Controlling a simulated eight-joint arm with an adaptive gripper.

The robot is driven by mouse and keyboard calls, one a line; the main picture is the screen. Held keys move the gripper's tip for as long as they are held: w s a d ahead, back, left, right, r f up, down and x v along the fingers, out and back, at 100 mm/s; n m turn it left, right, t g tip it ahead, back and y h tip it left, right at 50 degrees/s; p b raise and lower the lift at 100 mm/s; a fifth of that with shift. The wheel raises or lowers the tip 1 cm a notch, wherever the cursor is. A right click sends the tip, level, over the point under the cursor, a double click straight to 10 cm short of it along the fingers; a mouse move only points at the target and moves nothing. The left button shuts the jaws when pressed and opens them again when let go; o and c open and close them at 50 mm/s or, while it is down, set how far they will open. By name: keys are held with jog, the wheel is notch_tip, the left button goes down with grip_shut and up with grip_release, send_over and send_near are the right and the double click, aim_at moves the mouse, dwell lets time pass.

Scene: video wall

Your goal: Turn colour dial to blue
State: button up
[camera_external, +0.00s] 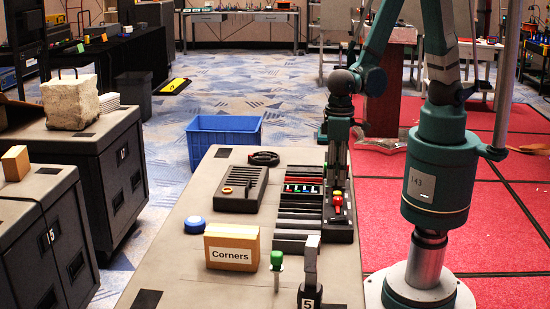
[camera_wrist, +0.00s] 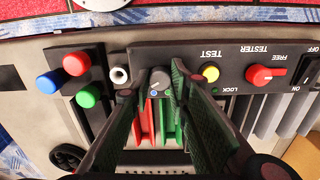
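In the wrist view a small dark grey dial (camera_wrist: 160,80) with a light mark on top stands on a black tester panel (camera_wrist: 228,58). A small blue spot (camera_wrist: 153,93) shows at its near edge. My gripper (camera_wrist: 152,80) has its two green ribbed fingers spread, one on each side of the dial. The right finger looks close to the dial; I cannot tell whether it touches. In the external view my gripper (camera_external: 338,180) points down over the panel's far part.
A yellow button (camera_wrist: 210,72) and a red knob (camera_wrist: 259,75) sit right of the dial. A white socket (camera_wrist: 120,75) and red, blue and green buttons (camera_wrist: 76,60) lie left. A "Corners" box (camera_external: 232,247) and blue bin (camera_external: 224,139) stand left of the panel.

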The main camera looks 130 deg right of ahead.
jog(key=shift+n, duration=0.5)
jog(key=n, duration=0.3)
jog(key=shift+b, duration=0.4)
jog(key=shift+n, duration=2)
jog(key=shift+w, duration=0.1)
jog(key=o, duration=0.9)
jog(key=shift+r, duration=0.2)
notch_tip(320, 180, up, 12)
jog(key=shift+f, duration=0.2)
